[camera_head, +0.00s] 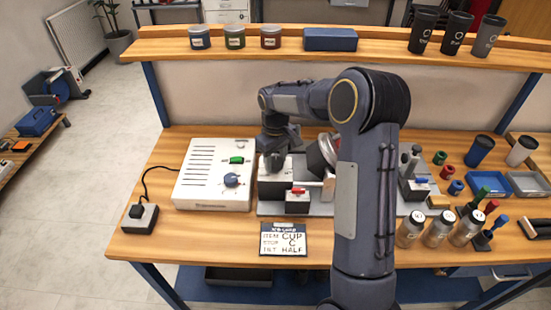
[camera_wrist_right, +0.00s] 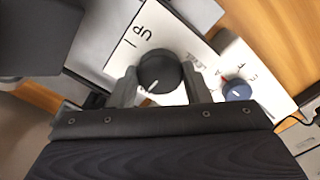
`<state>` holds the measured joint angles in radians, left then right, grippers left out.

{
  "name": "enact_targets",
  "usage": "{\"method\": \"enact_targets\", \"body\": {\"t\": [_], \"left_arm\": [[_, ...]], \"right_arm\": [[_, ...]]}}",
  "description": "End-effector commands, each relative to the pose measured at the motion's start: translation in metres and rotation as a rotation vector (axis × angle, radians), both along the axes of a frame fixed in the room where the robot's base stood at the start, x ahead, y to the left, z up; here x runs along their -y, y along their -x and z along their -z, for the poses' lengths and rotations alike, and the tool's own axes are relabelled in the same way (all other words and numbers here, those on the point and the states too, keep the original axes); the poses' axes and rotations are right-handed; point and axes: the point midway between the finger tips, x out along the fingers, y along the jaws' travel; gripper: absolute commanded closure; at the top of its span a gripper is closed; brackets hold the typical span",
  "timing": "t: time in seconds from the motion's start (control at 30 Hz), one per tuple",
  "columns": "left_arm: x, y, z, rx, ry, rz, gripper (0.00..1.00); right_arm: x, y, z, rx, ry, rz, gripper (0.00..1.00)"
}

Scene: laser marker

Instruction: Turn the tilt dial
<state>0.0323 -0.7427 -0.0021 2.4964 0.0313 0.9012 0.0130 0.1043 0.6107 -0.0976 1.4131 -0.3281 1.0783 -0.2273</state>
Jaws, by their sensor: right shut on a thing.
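The tilt dial, a round black knob with a white pointer line (camera_wrist_right: 160,72), sits on a white plate (camera_wrist_right: 118,62) marked "UP" in the right wrist view. My right gripper (camera_wrist_right: 160,88) has one finger on each side of the knob and is shut on it. The pointer slants toward the lower left of that picture. My left gripper is not in view.
A white control box (camera_head: 212,175) with a blue dial (camera_head: 232,180) and green switch stands left of the fixture. A card (camera_head: 283,239) reads "CUP", "C", "HALF". My right arm hides part of the fixture.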

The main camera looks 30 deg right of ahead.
Motion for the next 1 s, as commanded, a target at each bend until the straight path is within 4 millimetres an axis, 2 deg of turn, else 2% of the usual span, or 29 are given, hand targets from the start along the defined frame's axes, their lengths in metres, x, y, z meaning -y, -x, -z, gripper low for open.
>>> {"method": "enact_targets", "body": {"t": [0.6, 0.63, 0.77, 1.0], "left_arm": [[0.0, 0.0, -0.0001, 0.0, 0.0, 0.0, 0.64], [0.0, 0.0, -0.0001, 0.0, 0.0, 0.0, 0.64], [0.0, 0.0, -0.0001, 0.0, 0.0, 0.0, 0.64], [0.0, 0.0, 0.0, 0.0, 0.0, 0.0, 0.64]], "right_arm": [[0.0004, -0.0007, -0.0012, 0.003, 0.0, -0.041, 0.8], [0.0004, -0.0007, -0.0012, 0.003, 0.0, -0.041, 0.54], [0.0002, -0.0005, -0.0009, 0.002, 0.001, -0.041, 0.37], [0.0002, -0.0002, -0.0003, 0.001, 0.001, -0.04, 0.35]]}}
